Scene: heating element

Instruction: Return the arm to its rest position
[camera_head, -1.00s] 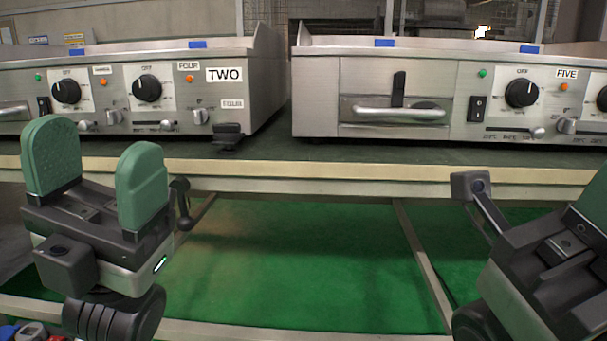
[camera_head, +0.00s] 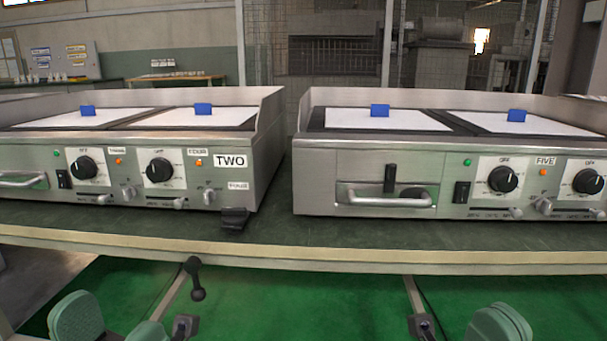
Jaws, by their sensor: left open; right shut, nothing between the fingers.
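My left gripper (camera_head: 112,326) shows at the bottom left, with two green finger pads spread apart and empty. My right gripper (camera_head: 500,324) shows at the bottom right, its green fingers closed together with nothing held. Both are low in the view, in front of the bench, and apart from the machines. The frame's lower edge cuts off the rest of both grippers and the arms.
Two steel heating units, one labelled TWO (camera_head: 270,172) and one labelled FIVE (camera_head: 313,180), stand on the bench (camera_head: 340,230). Each has knobs, switches and white plates with blue blocks on top. A gap separates the units. Green floor (camera_head: 320,305) lies below the bench.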

